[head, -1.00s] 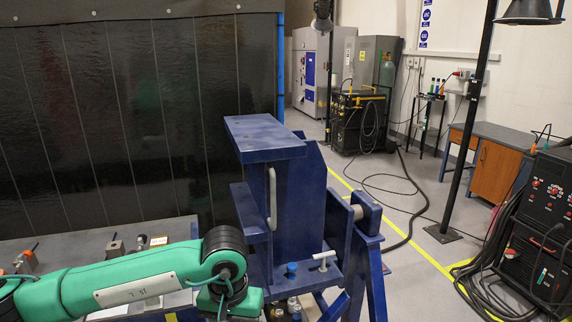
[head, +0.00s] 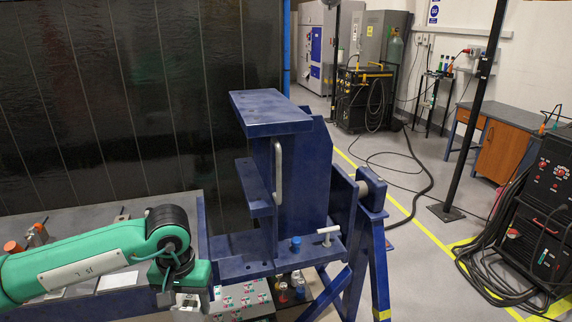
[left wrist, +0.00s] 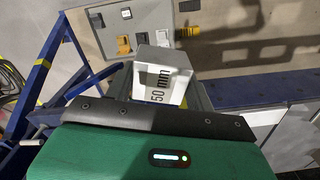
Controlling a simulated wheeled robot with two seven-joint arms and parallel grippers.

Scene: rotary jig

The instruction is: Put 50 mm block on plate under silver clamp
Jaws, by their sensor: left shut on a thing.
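The 50 mm block (left wrist: 160,84), pale grey with "50 mm" in black on its side, is between the fingers of my left gripper in the left wrist view. My left gripper (head: 188,302) is shut on it, at the bottom of the head view, left of the blue jig (head: 303,180). The block is hard to make out in the head view. A silver T-shaped handle (head: 328,236), which looks like the silver clamp, stands at the right of the jig's low blue plate (head: 243,267). My right gripper is out of view.
A blue knob (head: 295,243) stands left of the silver handle. A grey panel with several buttons (head: 240,300) and small bottles (head: 291,287) are below the plate. A grey bench (head: 75,218) is at the left. A dark curtain (head: 110,110) closes the back.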

